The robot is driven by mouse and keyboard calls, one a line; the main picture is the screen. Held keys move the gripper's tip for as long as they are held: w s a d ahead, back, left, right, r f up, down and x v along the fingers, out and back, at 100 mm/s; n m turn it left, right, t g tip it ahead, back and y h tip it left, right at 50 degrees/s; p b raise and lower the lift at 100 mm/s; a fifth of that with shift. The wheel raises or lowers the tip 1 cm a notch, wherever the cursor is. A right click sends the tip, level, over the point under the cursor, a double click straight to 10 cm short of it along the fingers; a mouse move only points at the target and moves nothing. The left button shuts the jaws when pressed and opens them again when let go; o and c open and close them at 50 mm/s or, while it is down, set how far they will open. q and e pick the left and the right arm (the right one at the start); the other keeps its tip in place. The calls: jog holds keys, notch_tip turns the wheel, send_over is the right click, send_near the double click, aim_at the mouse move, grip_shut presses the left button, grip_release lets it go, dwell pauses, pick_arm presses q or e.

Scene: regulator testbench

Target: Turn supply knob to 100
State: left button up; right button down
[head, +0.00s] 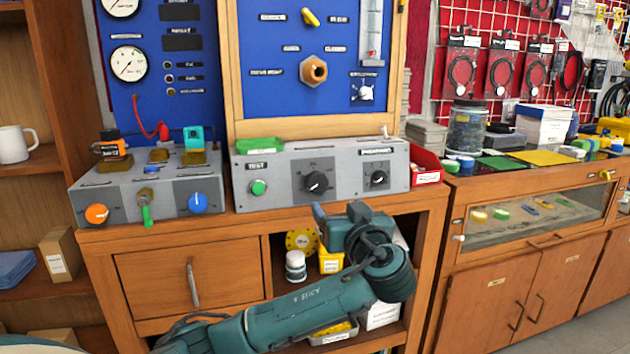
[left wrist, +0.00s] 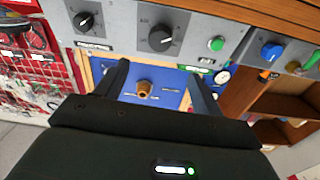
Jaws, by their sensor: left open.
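A grey control box (head: 330,205) on the wooden bench carries two black knobs, the middle knob (head: 316,182) and the right knob (head: 379,178), and a green button (head: 258,187). The labels are too small for me to tell which is the supply knob or what its pointer reads. In the left wrist view, which looks upside down, the middle knob (left wrist: 161,38) and right knob (left wrist: 84,21) show beyond the fingers. My left gripper (head: 339,212) is open and empty, just below and in front of the box. It also shows in the left wrist view (left wrist: 161,78). My right gripper is out of view.
Another box (head: 130,215) at left has an orange knob (head: 97,214), a green lever (head: 146,210) and a blue knob (head: 197,202). A blue panel (head: 290,92) with a brass fitting (head: 314,71) stands behind. A red bin (head: 427,166) sits close at the right.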

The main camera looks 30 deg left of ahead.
aim_at(319, 183)
pick_arm(q)
jog(key=x, duration=1.3)
jog(key=shift+w+a+b, duration=0.1)
jog(key=shift+w+b, duration=0.05)
jog(key=shift+b, duration=0.15)
jog(key=c, duration=1)
